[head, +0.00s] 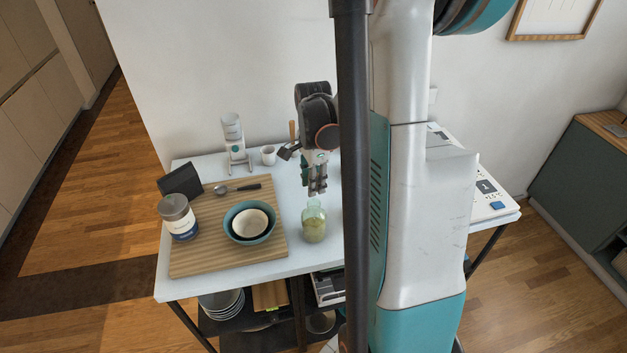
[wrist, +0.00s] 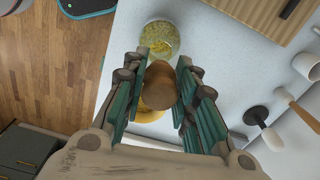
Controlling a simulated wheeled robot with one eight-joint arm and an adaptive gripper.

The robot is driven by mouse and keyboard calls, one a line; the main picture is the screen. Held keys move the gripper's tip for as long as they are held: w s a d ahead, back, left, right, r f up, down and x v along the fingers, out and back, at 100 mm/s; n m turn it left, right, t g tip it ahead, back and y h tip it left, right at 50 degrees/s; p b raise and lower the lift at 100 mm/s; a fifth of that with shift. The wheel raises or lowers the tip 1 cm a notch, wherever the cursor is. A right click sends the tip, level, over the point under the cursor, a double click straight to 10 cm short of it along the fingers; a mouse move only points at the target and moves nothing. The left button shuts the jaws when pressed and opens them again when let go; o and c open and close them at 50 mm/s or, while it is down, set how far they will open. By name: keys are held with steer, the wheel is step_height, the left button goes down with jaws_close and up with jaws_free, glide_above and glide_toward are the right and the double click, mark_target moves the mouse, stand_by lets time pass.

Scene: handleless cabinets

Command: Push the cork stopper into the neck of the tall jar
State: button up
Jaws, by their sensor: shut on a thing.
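The brown cork stopper (wrist: 160,82) is between the fingers of my gripper (wrist: 160,84) in the wrist view. My gripper also shows in the head view (head: 318,191), pointing down above the white table, where I cannot make out the cork. The glass jar (head: 314,224) with yellow-green contents stands upright on the table, just in front of and below my gripper. In the wrist view the jar (wrist: 157,38) lies beyond the cork, toward the top. The cork is apart from this jar. A yellow thing (wrist: 148,113) is partly hidden below the cork.
A striped wooden board (head: 190,262) bears nested bowls (head: 250,222) and a labelled canister (head: 178,216). A white dispenser (head: 233,138) and a mug (head: 268,155) stand at the back. The white table (head: 292,262) is bare between board and jar.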

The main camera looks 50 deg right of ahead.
steer(key=shift+f+b, duration=1.1)
steer(key=shift+f, duration=0.55)
steer(key=shift+f+b, duration=1.35)
steer(key=shift+b, duration=0.25)
stand_by(0.8)
steer(key=o, duration=1)
steer(key=shift+c, duration=0.2)
steer(key=shift+r, duration=0.1)
step_height(320, 180, up, 12)
steer(key=shift+f, duration=0.1)
steer(key=shift+w, duration=0.1)
